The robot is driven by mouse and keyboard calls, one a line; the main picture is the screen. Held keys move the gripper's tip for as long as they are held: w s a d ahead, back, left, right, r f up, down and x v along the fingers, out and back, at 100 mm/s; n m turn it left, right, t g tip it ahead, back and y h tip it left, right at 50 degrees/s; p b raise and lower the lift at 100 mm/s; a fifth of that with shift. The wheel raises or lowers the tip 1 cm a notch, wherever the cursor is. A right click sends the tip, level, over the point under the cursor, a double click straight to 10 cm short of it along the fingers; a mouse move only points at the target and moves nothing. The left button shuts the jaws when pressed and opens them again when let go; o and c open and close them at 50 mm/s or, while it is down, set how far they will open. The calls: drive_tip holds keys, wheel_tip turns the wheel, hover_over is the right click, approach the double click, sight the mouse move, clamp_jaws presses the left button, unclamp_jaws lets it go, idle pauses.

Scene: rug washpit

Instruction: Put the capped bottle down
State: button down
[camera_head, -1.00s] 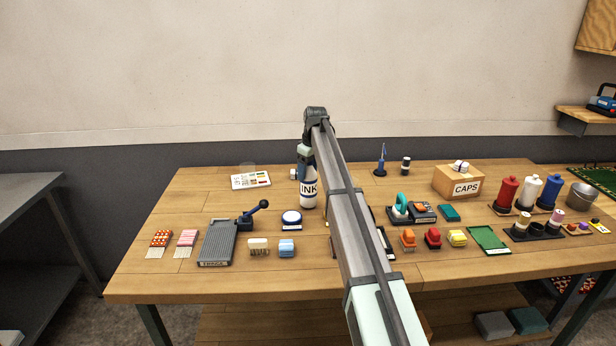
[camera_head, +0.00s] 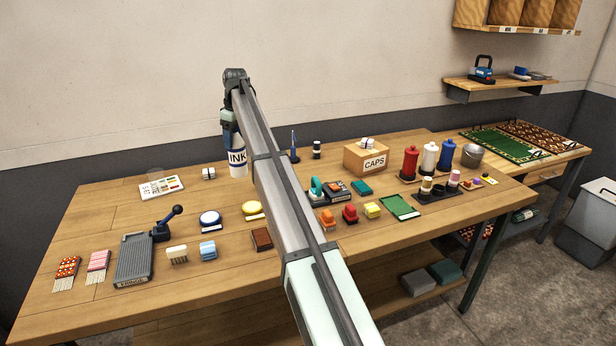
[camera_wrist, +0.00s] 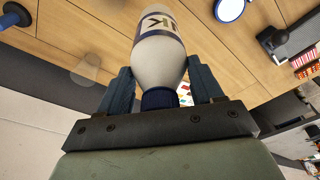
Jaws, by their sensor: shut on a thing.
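The capped bottle (camera_head: 237,158) is white with a dark blue INK label and a dark blue top. My gripper (camera_head: 229,122) is shut on it near its top and holds it upright at the back of the table. In the wrist view the white body (camera_wrist: 158,60) points away from my gripper (camera_wrist: 158,90), with the dark blue cap (camera_wrist: 158,99) between the fingers. Whether the bottle's base touches the wood or hangs above it, I cannot tell. My arm hides part of the table right of it.
The wooden table (camera_head: 110,215) has bare wood at left. A paint card (camera_head: 161,187) and a small white item (camera_head: 208,173) lie left of the bottle. A blue-rimmed round pad (camera_head: 210,218) is in front. A CAPS box (camera_head: 366,160) and several coloured bottles stand right.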

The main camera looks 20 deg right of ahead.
drive_tip(key=w+d, duration=0.2)
drive_tip(key=d, duration=1.4)
drive_tip(key=w+d, duration=0.2)
drive_tip(key=d, duration=1.3)
wheel_tip(320, 180, down, 10)
drive_tip(key=shift+d+r+m, duration=0.15)
drive_tip(key=shift+m, duration=0.15)
drive_tip(key=shift+s, duration=0.1)
drive_tip(key=shift+c, duration=0.8)
unclamp_jaws()
wheel_tip(320, 180, up, 12)
drive_tip(key=s+d, duration=0.1)
drive_tip(key=shift+d, duration=0.15)
